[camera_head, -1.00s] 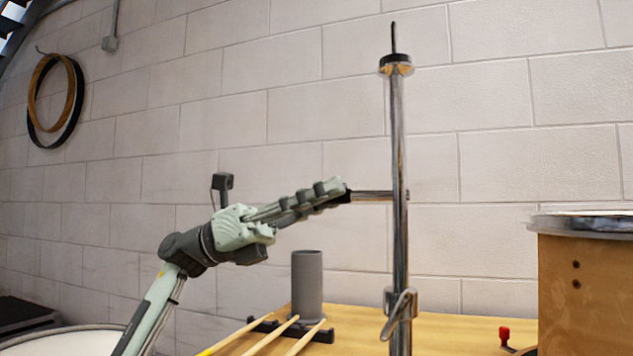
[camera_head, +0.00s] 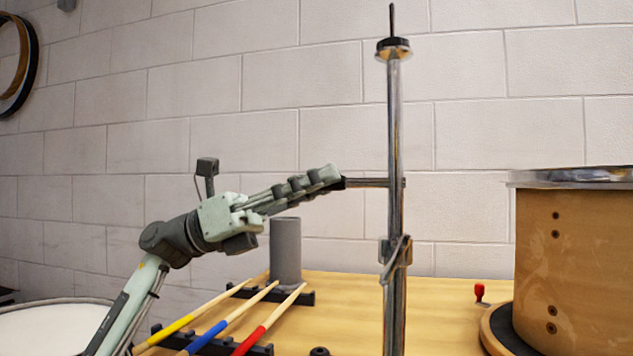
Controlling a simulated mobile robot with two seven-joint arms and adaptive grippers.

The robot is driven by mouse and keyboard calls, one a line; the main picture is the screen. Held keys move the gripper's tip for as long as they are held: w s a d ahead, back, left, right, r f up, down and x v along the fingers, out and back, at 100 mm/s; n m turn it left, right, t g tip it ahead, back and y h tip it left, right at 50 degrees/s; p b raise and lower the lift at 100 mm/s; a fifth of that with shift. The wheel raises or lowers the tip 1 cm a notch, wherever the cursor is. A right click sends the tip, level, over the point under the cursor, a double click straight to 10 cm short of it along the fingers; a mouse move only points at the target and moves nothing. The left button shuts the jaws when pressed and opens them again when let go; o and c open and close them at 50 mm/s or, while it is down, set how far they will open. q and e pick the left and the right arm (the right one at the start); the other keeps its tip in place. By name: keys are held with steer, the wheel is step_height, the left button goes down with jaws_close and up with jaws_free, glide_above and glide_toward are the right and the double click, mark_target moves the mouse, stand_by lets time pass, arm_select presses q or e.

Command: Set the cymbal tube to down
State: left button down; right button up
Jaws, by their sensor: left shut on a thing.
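The cymbal tube (camera_head: 396,130) is a chrome upright with a black cap and thin rod on top, standing upright in a wider lower stand tube (camera_head: 395,315). A clamp with a lever (camera_head: 394,258) sits at their joint. A short dark bar (camera_head: 368,182) sticks out left from the tube, well above the clamp. My left gripper (camera_head: 338,178) is shut on the end of this bar, its arm coming up from the lower left. My right gripper is not in view.
Drumsticks with yellow, blue and red ends lie on a black rack (camera_head: 215,343) on the wooden bench (camera_head: 450,300). A grey cup (camera_head: 286,250) stands behind them. A wooden drum (camera_head: 575,265) is at right, beside a red knob (camera_head: 479,292). A white drumhead (camera_head: 50,330) is lower left.

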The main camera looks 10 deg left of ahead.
arm_select(q)
steer(key=shift+d+f, duration=0.15)
steer(key=shift+f, duration=0.25)
steer(key=c, duration=1.6)
jaws_free()
steer(key=shift+o, duration=0.8)
steer(key=shift+r, duration=0.15)
steer(key=v, duration=1.2)
